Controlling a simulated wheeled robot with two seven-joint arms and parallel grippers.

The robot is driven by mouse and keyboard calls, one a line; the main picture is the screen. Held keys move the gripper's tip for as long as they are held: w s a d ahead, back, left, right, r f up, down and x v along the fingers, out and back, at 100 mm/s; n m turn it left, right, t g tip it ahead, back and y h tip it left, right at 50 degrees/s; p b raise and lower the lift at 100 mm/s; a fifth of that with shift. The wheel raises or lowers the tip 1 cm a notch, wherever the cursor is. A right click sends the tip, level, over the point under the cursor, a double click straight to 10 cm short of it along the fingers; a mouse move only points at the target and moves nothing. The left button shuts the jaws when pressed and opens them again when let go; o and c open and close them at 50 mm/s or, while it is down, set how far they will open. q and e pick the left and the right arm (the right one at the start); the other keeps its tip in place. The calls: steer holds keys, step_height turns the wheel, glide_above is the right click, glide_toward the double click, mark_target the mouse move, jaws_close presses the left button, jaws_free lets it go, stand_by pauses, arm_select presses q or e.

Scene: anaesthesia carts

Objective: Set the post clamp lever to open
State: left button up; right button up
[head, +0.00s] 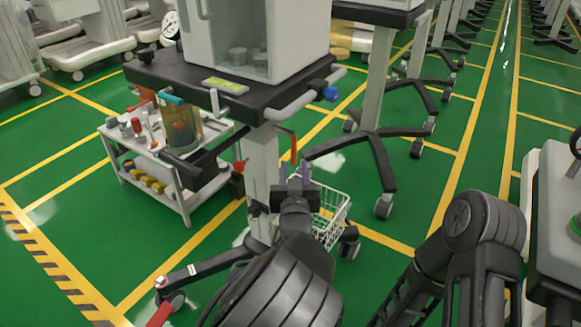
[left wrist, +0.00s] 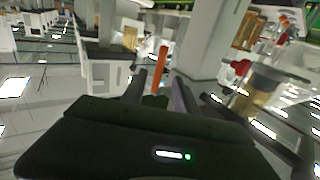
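An orange-red lever (head: 293,148), which I take to be the post clamp lever, hangs about upright beside the grey post (head: 263,160) under the cart top. My left gripper (head: 294,175) is just below it in the head view, with its two fingers apart. In the left wrist view the lever (left wrist: 159,70) stands between and beyond the two fingertips (left wrist: 157,88). The gripper looks open and empty; I cannot tell whether a finger touches the lever. The lever's pivot is partly hidden. My right gripper is out of view; only the right arm shows.
The black cart top (head: 195,80) with grey handle rails overhangs the lever. A suction canister (head: 181,128) hangs at its left, over a small white trolley (head: 160,165). A white wire basket (head: 332,215) is low behind my left gripper. Another cart stands behind right.

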mark_target(294, 153)
arm_select(q)
steer(key=shift+r, duration=0.2)
steer(key=shift+w+f, duration=0.15)
steer(key=shift+w, duration=0.4)
steer(key=w+b, duration=0.1)
steer(key=w, duration=0.5)
steer(key=shift+d+b, duration=0.15)
steer(key=shift+b, duration=0.25)
steer(key=shift+w, duration=0.35)
steer(key=shift+c, duration=0.4)
jaws_close()
